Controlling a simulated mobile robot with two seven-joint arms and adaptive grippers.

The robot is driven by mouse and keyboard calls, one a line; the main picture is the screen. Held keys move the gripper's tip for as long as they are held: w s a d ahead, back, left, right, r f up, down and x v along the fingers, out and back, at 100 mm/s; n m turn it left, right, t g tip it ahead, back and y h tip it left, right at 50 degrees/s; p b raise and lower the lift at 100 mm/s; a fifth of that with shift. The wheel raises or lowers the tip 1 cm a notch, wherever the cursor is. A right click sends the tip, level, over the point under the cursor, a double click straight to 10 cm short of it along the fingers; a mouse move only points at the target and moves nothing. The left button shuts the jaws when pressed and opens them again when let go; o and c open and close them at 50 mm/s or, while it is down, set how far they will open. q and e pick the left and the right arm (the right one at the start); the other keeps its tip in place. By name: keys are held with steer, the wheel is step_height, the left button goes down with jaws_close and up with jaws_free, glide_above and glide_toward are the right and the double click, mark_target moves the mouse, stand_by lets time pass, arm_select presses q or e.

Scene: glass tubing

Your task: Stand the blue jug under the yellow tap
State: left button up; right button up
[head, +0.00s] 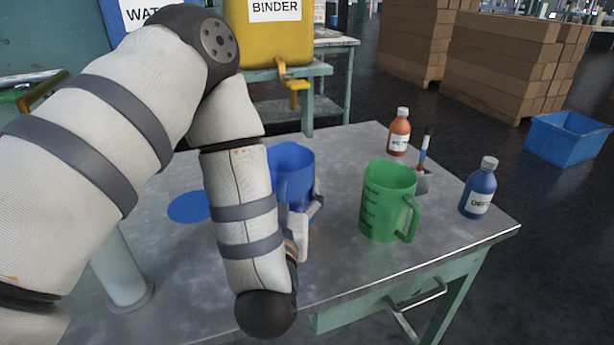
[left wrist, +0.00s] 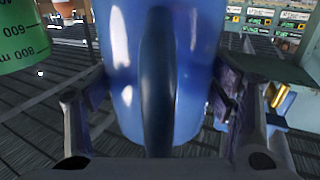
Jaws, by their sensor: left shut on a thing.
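The blue jug (head: 292,168) is upright over the metal table, partly hidden behind my left arm in the head view. My left gripper (head: 312,212) is shut on the blue jug, with its fingers on either side of the handle in the left wrist view (left wrist: 158,95). Whether the jug touches the table is hard to tell. The yellow tap (head: 293,88) sticks out below the yellow tank marked BINDER (head: 270,40), behind the table. The jug is in front of the tap and apart from it. My right gripper is not in view.
A green jug (head: 386,205) stands right of the blue jug. An orange bottle (head: 399,133), a pot with brushes (head: 422,180) and a blue bottle (head: 479,188) stand farther right. A flat blue disc (head: 189,207) lies on the table (head: 340,265) at left. A blue crate (head: 566,140) is on the floor.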

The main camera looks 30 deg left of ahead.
arm_select(q)
steer(key=shift+w+a+r, duration=0.1)
steer(key=shift+w+a, duration=0.15)
steer(key=shift+w, duration=0.2)
steer(key=b+x, duration=0.2)
steer(key=x, duration=1.5)
steer(key=shift+a+f, duration=0.1)
steer(key=shift+f, duration=2.25)
steer(key=o, duration=1.2)
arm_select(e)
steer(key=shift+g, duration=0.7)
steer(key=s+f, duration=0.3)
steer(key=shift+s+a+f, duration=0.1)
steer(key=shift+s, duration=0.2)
